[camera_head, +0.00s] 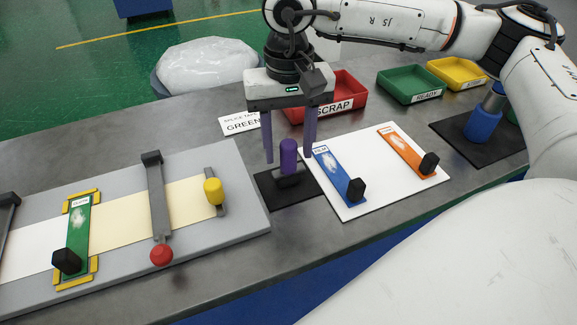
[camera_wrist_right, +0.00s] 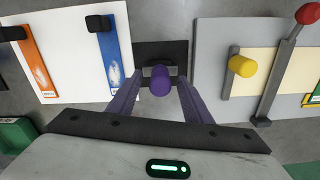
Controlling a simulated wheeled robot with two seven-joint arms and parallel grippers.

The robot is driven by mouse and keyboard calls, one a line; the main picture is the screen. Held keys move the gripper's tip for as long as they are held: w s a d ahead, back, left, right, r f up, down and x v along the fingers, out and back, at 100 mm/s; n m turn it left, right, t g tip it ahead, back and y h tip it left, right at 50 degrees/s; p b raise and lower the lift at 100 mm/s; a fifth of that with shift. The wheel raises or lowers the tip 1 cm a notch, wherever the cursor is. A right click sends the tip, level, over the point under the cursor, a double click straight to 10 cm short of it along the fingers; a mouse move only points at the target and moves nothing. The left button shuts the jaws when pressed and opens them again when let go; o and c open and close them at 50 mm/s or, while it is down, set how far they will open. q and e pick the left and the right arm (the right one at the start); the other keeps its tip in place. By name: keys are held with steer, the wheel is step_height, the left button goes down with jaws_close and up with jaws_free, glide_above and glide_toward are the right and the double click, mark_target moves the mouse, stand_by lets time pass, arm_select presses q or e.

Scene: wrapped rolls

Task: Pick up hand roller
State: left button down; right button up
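The hand roller, with an upright purple handle (camera_head: 288,156) above a dark lower part, stands on a small black mat (camera_head: 268,192) between the grey fixture and the white board. In the right wrist view the handle's round purple top (camera_wrist_right: 160,80) shows between the fingers. My right gripper (camera_head: 288,160) points down over it. Its two purple fingers are spread, one on each side of the handle, with visible gaps. The handle hides much of the lower part in the wrist view. My left gripper is out of view.
A white board (camera_head: 375,187) holds blue (camera_head: 335,174) and orange (camera_head: 402,150) strips with black knobs. The grey fixture (camera_head: 240,215) has a red-knobbed arm (camera_head: 161,254). Red (camera_head: 350,93), green (camera_head: 402,86) and yellow (camera_head: 455,73) trays stand behind. A blue cylinder (camera_head: 483,125) stands right.

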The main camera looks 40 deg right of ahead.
steer(key=c, duration=1)
steer(key=shift+r, duration=0.15)
